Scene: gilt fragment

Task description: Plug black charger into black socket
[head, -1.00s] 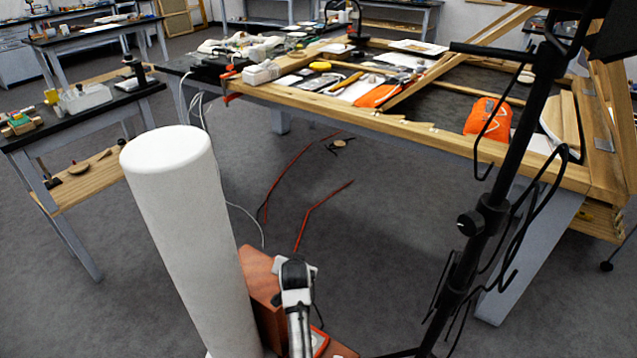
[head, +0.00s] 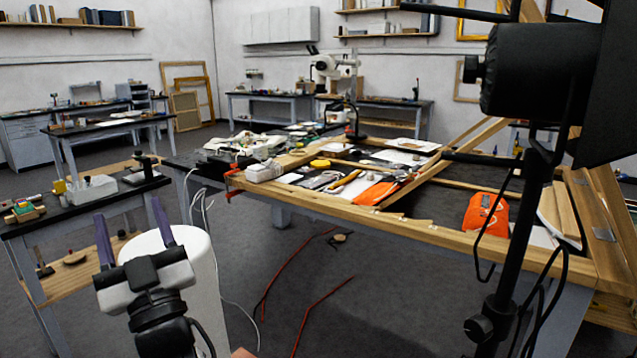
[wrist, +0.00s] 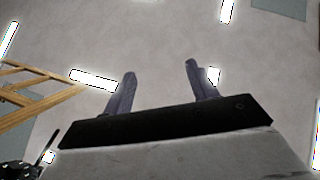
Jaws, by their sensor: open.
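My gripper (head: 128,208) is raised at the lower left of the head view, its two dark purple fingers apart and pointing up. Nothing is between them. The wrist view shows the same open, empty fingers (wrist: 160,70) against the ceiling. I cannot make out the black charger or the black socket for certain in either view. A white block (head: 264,171) sits at the near left corner of the wooden-framed table (head: 330,208). White cables (head: 207,205) hang near that corner. Dark items (head: 212,163) lie just left of it, too small to identify.
A black lamp stand (head: 530,210) rises at the right, close in front of the table. An orange pouch (head: 484,214) lies on the table's right. A side table (head: 75,215) stands at the left.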

